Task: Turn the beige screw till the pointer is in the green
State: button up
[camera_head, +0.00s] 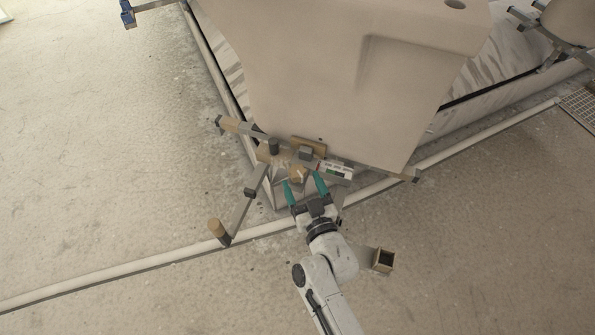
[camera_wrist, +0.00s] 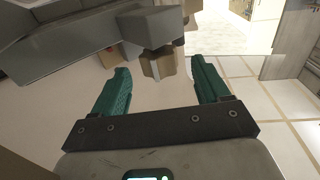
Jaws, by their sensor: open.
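The beige screw (camera_head: 298,175) sits low on the bracket at the corner of the large beige housing. In the wrist view the screw (camera_wrist: 159,67) is a faceted knob below a grey block. My gripper (camera_head: 303,180) is open, with its teal fingertips near the screw. In the wrist view my gripper (camera_wrist: 160,68) has one finger to each side of the screw, with gaps showing; I cannot tell how deep the screw lies between them. A small white gauge (camera_head: 337,171) with a green patch is right of the screw. Its pointer is too small to read.
The beige housing (camera_head: 330,70) fills the area behind the bracket. A pale floor rail (camera_head: 120,274) runs below the bracket. A small open square box (camera_head: 383,260) is right of my arm. Open floor lies left.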

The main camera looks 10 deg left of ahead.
aim_at(300, 179)
jog(key=shift+x, duration=2.1)
jog(key=c, duration=0.9)
jog(key=shift+c, duration=0.2)
jog(key=shift+r+h+p, duration=0.2)
jog(key=shift+h+p, duration=0.1)
jog(key=shift+p, duration=0.5)
